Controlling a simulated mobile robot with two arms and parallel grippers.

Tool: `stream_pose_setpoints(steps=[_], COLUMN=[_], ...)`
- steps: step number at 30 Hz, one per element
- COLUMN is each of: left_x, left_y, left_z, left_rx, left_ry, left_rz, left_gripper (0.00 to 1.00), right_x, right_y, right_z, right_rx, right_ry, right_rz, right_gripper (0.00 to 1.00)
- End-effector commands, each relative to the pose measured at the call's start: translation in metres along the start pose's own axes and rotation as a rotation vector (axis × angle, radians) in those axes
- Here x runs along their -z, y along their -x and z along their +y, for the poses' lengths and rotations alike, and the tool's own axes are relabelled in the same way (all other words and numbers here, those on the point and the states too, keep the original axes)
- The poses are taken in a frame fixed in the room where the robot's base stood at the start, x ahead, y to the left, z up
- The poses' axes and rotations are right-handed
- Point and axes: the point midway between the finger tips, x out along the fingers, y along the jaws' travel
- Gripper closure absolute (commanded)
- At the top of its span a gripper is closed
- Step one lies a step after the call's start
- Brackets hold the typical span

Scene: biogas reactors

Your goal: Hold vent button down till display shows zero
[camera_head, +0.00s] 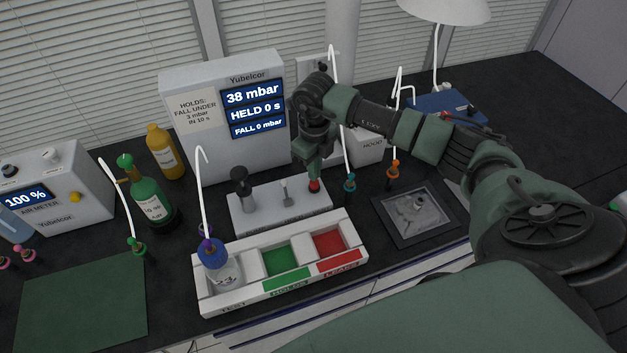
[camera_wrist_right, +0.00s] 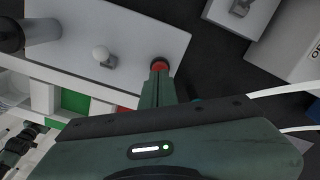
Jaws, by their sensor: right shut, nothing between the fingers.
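The red vent button (camera_head: 314,187) sits at the right end of a white block (camera_head: 262,222); it also shows in the right wrist view (camera_wrist_right: 160,64). My right gripper (camera_head: 314,174) is shut and empty, pointing down with its fingertips at the button. In the right wrist view the fingertips (camera_wrist_right: 158,72) overlap the button's edge. I cannot tell whether they touch it or press it. The display (camera_head: 254,108) on the white Yubelcor unit reads 38 mbar, HELD 0 s, FALL 0 mbar. My left gripper is not in view.
The white block also carries a black post (camera_head: 241,182) and a small toggle (camera_head: 286,192). In front is a white tray (camera_head: 290,285) with a bottle (camera_head: 222,268) and green and red wells. White tubes with teal (camera_head: 350,183) and orange (camera_head: 393,168) fittings stand close right of my gripper.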

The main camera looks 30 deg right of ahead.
Motion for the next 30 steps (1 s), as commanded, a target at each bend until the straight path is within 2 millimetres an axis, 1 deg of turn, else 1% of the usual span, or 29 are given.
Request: stream_pose_setpoints(steps=[8,30], left_x=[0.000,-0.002], left_y=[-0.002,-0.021], left_z=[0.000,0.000], left_rx=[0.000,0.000], left_ry=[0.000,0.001], left_rz=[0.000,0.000], left_gripper=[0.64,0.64], right_x=[0.000,0.000], right_y=[-0.003,-0.025], right_z=[0.000,0.000], right_rx=[0.000,0.000], right_ry=[0.000,0.000], right_rz=[0.000,0.000], right_gripper=[1.00,1.00])
